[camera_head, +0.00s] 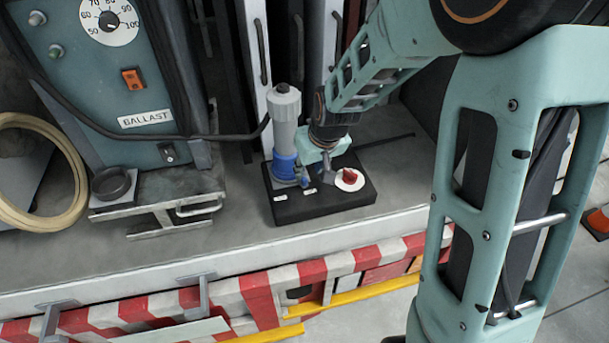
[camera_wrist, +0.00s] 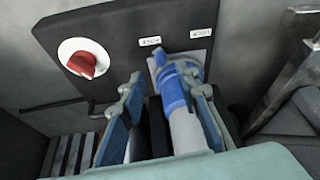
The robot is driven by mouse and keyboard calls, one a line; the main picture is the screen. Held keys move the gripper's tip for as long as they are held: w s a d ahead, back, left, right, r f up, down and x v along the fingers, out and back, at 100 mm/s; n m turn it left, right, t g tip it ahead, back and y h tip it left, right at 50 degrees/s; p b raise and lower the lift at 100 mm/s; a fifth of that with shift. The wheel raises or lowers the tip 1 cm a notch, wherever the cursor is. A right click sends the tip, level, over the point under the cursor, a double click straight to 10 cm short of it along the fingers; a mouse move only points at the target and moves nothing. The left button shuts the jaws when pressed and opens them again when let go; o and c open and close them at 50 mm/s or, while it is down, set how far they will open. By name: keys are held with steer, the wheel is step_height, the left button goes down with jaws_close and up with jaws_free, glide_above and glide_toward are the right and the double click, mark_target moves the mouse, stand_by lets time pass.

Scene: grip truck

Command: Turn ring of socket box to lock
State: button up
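The black socket box (camera_head: 335,203) sits on the grey deck in the head view. A blue ring (camera_head: 284,168) is at its left end, around the base of an upright grey plug (camera_head: 285,118). The ring also shows in the wrist view (camera_wrist: 172,88), with the plug (camera_wrist: 187,132) below it. My gripper (camera_head: 304,178) is low beside the ring, on its right in the head view. In the wrist view its fingers (camera_wrist: 165,88) are spread, with ring and plug between them. The right finger is close to the ring, contact unclear; the left finger stands apart from it.
A red knob on a white disc (camera_head: 349,178) is at the box's right end. A black cable (camera_head: 232,136) runs left from the plug to the ballast cabinet (camera_head: 145,90). Grey cabinet doors stand behind. The deck's front edge has red and white stripes (camera_head: 258,292).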

mark_target(304, 179)
steer(key=shift+x, duration=3.1)
jaws_close()
